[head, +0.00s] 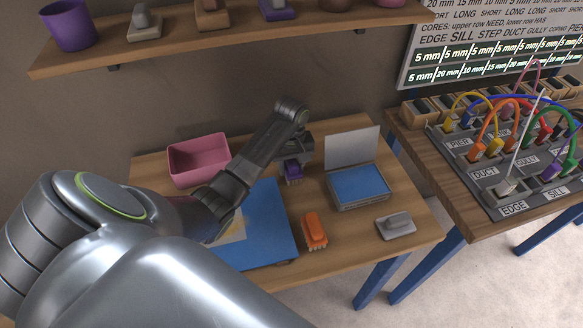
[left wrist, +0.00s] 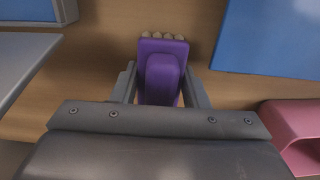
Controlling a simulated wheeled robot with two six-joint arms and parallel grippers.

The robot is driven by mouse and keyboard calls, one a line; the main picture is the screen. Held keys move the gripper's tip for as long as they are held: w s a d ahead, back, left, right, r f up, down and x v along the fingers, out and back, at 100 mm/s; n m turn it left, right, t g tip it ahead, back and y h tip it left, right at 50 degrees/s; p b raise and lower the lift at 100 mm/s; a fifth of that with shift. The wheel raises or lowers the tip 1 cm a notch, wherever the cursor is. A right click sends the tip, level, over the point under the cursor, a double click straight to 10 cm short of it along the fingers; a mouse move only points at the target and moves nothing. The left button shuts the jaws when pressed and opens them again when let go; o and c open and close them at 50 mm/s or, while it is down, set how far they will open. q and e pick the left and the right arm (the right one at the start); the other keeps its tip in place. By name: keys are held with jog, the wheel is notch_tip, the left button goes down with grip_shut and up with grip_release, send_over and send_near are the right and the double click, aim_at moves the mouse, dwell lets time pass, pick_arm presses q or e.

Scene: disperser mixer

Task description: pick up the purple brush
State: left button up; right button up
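The purple brush (head: 293,171) is at the back middle of the wooden table, under my left gripper (head: 298,156). In the left wrist view the purple brush (left wrist: 163,75) lies between the two fingers of my left gripper (left wrist: 160,80), with its pale bristles at the top of the picture. The fingers stand on either side of the handle, with a small gap visible, so the gripper looks open around it. My right gripper is not in view.
A pink bin (head: 198,160) stands left of the brush, and a blue mat (head: 268,225) lies in front. An open case with a blue pad (head: 360,186) is to the right. An orange brush (head: 314,230) and a grey brush (head: 396,225) lie nearer. A shelf (head: 240,33) hangs above.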

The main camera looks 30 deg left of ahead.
pick_arm(q)
jog(key=c, duration=0.3)
jog(key=shift+r, duration=0.25)
jog(key=shift+c, duration=0.2)
notch_tip(320, 180, up, 4)
jog(key=shift+r, duration=0.25)
notch_tip(320, 180, up, 4)
jog(key=p, duration=0.3)
jog(key=shift+f, duration=0.2)
jog(key=shift+r+p, duration=0.75)
jog(key=shift+p, duration=0.25)
